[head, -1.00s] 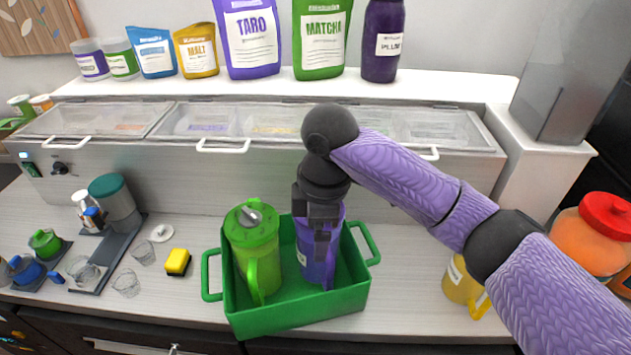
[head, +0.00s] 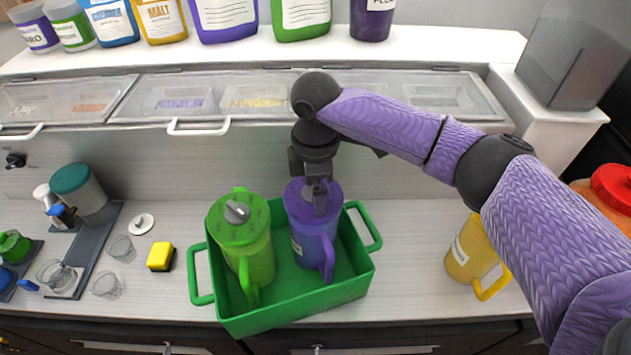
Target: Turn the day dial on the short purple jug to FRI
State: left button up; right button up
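The short purple jug (head: 311,240) stands upright in a green crate (head: 297,311), to the right of a taller green jug (head: 244,258). Its handle faces the front. My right gripper (head: 319,204) points down at the top of the purple jug's lid, where the dial is. The gripper covers the dial, so its setting cannot be read. Whether the fingers are closed on the dial is too small to tell. The green jug's lid shows a grey knob (head: 237,212). My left gripper is not in view.
A yellow jug (head: 466,252) stands right of the crate under my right arm. Lidded bins (head: 215,97) line the back. The counter between sponge and crate is clear.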

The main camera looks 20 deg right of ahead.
jog(key=shift+w, duration=0.15)
jog(key=shift+c, duration=0.6)
jog(key=c, duration=1.2)
jog(key=shift+o, duration=0.2)
jog(key=shift+r+n+p, duration=0.15)
jog(key=shift+n+p, duration=0.15)
jog(key=shift+p, duration=0.3)
jog(key=n+p, duration=0.4)
jog(key=n, duration=0.1)
jog(key=shift+w+n+p, duration=0.1)
jog(key=shift+n+p, duration=0.2)
jog(key=shift+p, duration=0.05)
jog(key=shift+n+p, duration=0.55)
jog(key=shift+n, duration=1.35)
jog(key=o, duration=1.3)
